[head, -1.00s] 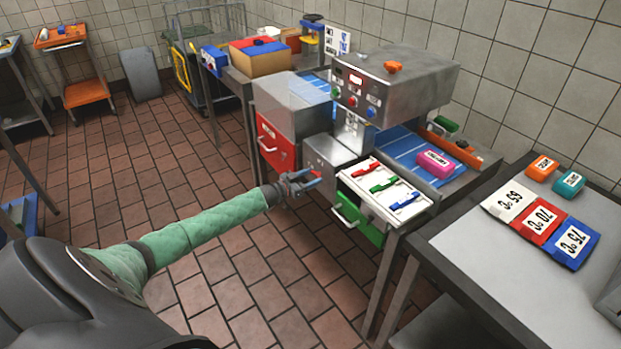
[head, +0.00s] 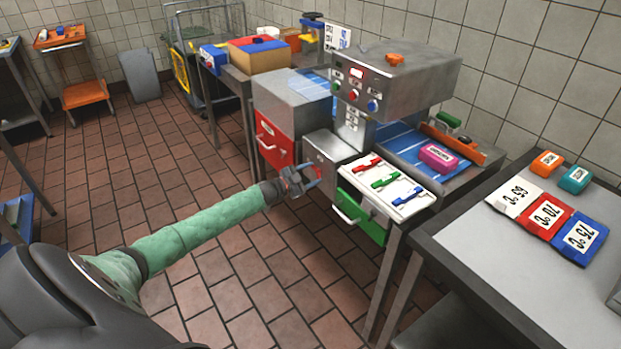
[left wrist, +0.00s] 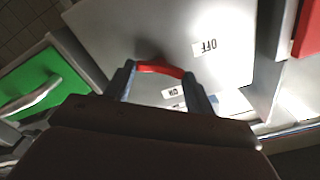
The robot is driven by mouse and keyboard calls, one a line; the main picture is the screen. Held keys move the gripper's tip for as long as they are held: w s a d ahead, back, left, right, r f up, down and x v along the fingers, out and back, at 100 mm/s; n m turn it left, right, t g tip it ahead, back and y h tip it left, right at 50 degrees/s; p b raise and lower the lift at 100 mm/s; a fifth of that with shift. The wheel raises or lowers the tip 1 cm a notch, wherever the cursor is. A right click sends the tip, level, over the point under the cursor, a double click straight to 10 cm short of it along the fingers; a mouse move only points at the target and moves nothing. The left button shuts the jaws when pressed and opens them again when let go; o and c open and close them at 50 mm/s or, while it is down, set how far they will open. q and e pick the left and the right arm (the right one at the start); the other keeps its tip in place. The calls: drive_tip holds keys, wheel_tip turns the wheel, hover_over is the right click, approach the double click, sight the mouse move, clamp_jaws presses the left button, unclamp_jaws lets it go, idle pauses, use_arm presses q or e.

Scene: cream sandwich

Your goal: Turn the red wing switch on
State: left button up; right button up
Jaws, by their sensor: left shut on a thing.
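The red wing switch (left wrist: 160,69) shows in the left wrist view as a red bar on the front of a grey metal box. My left gripper (left wrist: 158,76) is shut on it, with one blue-grey finger at each end of the bar. An OFF label (left wrist: 205,47) is up and to the right of the switch, and an ON label (left wrist: 173,92) is below it, both upside down. In the head view my left gripper (head: 309,180) is at the front of the grey box (head: 332,152) and hides the switch. My right gripper is not in view.
A red drawer (head: 273,143) is left of the grey box and a green drawer (head: 361,217) is right of it. A white panel (head: 403,207) with red, green and blue handles lies above the green drawer. A side table (head: 500,285) stands at the right. The floor in front is clear.

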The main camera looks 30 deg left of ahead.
use_arm(q)
drive_tip(key=m+b, duration=0.2)
drive_tip(key=m, duration=0.1)
drive_tip(key=m+b, duration=0.2)
drive_tip(key=m, duration=0.1)
drive_tip(key=m+b, duration=0.2)
drive_tip(key=m, duration=0.1)
drive_tip(key=shift+d+f+m+b, duration=0.1)
drive_tip(key=shift+f+m+b, duration=0.2)
drive_tip(key=shift+b, duration=0.05)
drive_tip(key=shift+m+b, duration=0.35)
drive_tip(key=shift+m, duration=0.35)
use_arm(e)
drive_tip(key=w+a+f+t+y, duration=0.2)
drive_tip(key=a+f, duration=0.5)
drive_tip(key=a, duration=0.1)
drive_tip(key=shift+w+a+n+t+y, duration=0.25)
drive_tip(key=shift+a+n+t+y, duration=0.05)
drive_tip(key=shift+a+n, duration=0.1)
use_arm(q)
drive_tip(key=shift+s, duration=0.1)
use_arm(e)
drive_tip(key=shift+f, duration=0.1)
use_arm(q)
drive_tip(key=o, duration=1)
drive_tip(key=shift+r, duration=0.1)
